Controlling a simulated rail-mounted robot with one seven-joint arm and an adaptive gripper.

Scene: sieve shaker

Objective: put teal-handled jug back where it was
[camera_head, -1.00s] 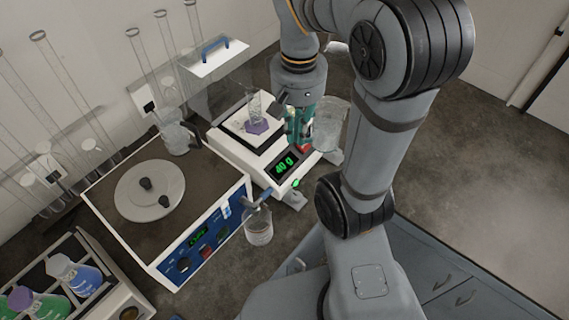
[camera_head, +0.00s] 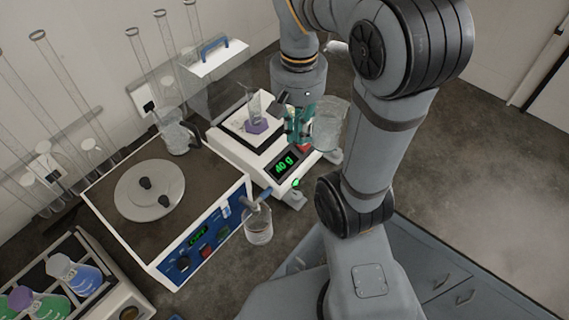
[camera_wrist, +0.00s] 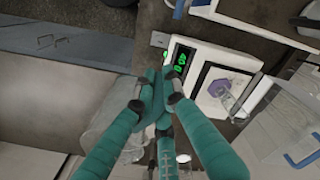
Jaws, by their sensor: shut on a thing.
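The teal-handled jug (camera_head: 331,124) is a clear glass vessel on the right side of my gripper (camera_head: 298,124) in the head view. My gripper is shut on its handle, which is mostly hidden by the teal fingers. The jug hangs in the air near the right front side of the balance and looks about upright. In the wrist view, my gripper (camera_wrist: 158,88) closes on the handle, and the clear jug body (camera_wrist: 108,122) shows faintly on the left. I cannot tell whether anything is in it.
A white balance (camera_head: 238,155) reads 40 g and carries a glass cylinder with a purple base (camera_head: 256,122). A hotplate-like device with a round lid (camera_head: 150,190) stands left of it. A blue-handled beaker (camera_head: 258,228) is in front. Another jug (camera_head: 178,138) stands behind the device. Tall glass tubes line the wall.

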